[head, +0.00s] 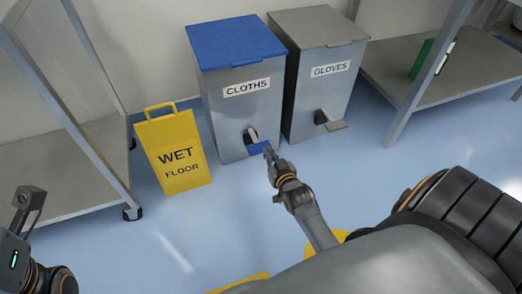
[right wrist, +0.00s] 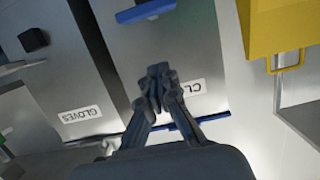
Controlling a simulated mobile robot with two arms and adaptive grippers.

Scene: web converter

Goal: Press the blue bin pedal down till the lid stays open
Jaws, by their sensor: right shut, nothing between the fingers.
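The grey bin with the blue lid (head: 238,42), labelled CLOTHS, stands against the wall, and its lid is down. Its blue pedal (head: 257,148) sticks out low at the front. My right gripper (head: 268,152) is shut and empty, with its tips at the right end of the pedal. I cannot tell whether they touch it. In the upside-down right wrist view, the blue pedal (right wrist: 146,11) is at the top edge, beyond the shut fingertips (right wrist: 158,70). Part of my left arm shows at the lower left of the head view, but its fingers do not show.
A grey bin labelled GLOVES (head: 318,80), with a grey pedal (head: 336,126), stands close on the right. A yellow wet floor sign (head: 174,152) stands on the left. Metal shelves (head: 85,165) flank both sides. The blue floor in front is clear.

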